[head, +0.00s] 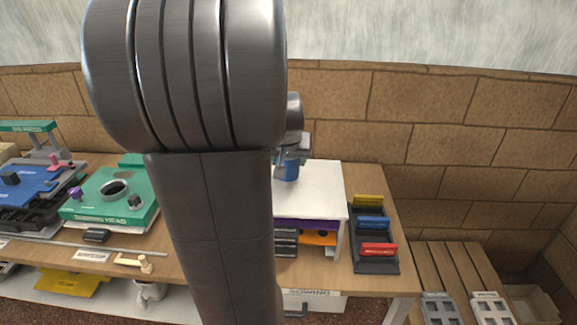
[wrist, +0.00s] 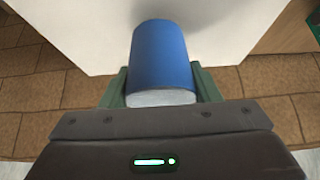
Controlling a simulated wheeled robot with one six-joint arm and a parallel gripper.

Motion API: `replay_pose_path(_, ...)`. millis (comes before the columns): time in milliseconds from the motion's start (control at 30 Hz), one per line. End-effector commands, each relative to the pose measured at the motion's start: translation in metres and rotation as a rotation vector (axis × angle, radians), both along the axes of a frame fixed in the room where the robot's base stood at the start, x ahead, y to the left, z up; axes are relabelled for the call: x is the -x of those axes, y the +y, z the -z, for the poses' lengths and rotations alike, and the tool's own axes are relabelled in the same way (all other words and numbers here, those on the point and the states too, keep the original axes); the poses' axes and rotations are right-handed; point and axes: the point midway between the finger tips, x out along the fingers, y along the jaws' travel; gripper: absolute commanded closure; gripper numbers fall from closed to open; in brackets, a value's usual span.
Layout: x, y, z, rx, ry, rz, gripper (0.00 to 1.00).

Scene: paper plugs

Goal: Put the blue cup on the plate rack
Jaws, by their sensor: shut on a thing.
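The blue cup (wrist: 163,60) is held between the green fingers of my gripper (wrist: 161,92) in the wrist view, its pale end towards the camera. In the head view the cup (head: 288,169) shows below my gripper (head: 290,155), over the left part of a white-topped stand (head: 318,185). I cannot tell whether the cup touches the white top. My gripper is shut on the cup. No plate rack is clearly recognisable; my arm hides much of the middle of the bench.
A dark tray (head: 377,267) with yellow, blue and red labelled pieces stands right of the stand. A green sewing-head board (head: 110,200) and a blue device (head: 35,185) lie left. Purple and orange things sit under the white top. Its right part is bare.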

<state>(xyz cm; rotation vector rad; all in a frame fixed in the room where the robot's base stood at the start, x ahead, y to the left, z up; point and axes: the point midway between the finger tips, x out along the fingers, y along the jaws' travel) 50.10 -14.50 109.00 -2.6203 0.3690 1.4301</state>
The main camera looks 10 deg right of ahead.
Motion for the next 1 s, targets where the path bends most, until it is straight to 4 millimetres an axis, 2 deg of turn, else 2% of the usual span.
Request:
replay_pose_path(133, 0.000, 0.000, 0.020, -0.001, 0.003, 0.000, 0.66)
replay_pose_path(567, 0.000, 0.000, 0.028, 0.000, -0.001, 0.000, 0.66)
replay_pose_path(600, 0.000, 0.000, 0.026, 0.000, 0.000, 0.000, 0.36)
replay_pose_path(667, 0.000, 0.000, 0.025, 0.000, 0.000, 0.000, 0.24)
replay_pose_path(1000, 0.000, 0.000, 0.023, 0.000, 0.000, 0.000, 0.22)
